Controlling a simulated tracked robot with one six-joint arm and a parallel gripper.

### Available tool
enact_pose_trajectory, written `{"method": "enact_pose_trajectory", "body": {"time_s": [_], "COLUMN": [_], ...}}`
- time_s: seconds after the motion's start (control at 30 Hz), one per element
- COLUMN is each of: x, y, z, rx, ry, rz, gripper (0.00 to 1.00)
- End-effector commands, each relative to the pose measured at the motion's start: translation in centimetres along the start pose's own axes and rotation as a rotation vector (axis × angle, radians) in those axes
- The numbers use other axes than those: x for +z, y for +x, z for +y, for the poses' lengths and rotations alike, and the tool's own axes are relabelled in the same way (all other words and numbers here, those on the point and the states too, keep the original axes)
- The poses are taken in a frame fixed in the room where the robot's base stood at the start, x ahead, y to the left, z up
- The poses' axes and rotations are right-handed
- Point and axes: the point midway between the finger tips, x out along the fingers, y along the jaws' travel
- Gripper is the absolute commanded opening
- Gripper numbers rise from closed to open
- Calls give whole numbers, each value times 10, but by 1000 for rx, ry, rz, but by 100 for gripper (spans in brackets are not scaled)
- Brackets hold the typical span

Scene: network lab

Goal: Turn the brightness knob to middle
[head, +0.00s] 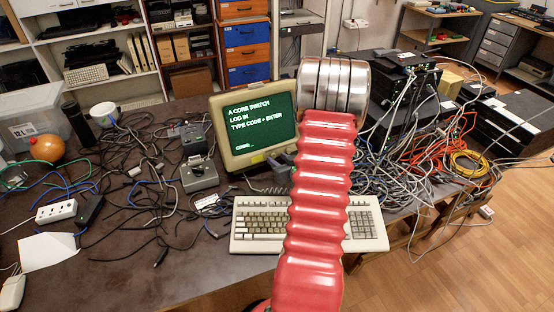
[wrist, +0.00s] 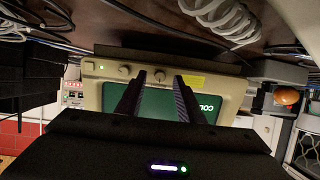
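A beige monitor (head: 238,130) with a green screen stands on the dark table in the head view. My red arm covers its right side. The wrist view shows the monitor's bezel (wrist: 232,83) upside down, with two small knobs, one at left (wrist: 124,71) and one nearer the middle (wrist: 159,75). I cannot tell which is the brightness knob, nor read its pointer. My gripper (wrist: 160,79) is open in the wrist view, with its two dark fingers apart. The middle knob appears between the fingertips; contact cannot be told. The gripper is hidden in the head view.
A beige keyboard (head: 262,226) lies in front of the monitor, partly under my arm. A grey box (head: 199,176) and tangled cables lie left of it. Black network gear (head: 403,85) with many cables stands at right.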

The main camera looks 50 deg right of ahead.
Motion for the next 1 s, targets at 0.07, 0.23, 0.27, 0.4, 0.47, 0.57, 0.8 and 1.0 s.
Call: {"method": "enact_pose_trajectory", "body": {"time_s": [0.07,0.23,0.27,0.4,0.47,0.57,0.8,1.0], "x": [0,0,0,0,0,0,0,0], "y": [8,14,14,14,14,14,14,14], "z": [-1,-1,-1,-1,-1,-1,-1,-1], "rx": [-2,-2,-2,-1,-1,-1,-1,-1], "ry": [-1,-1,-1,-1,-1,-1,-1,-1], "rz": [1,0,0,0,0,0,0,0], "gripper": [34,34,34,34,34,26,10,0]}}
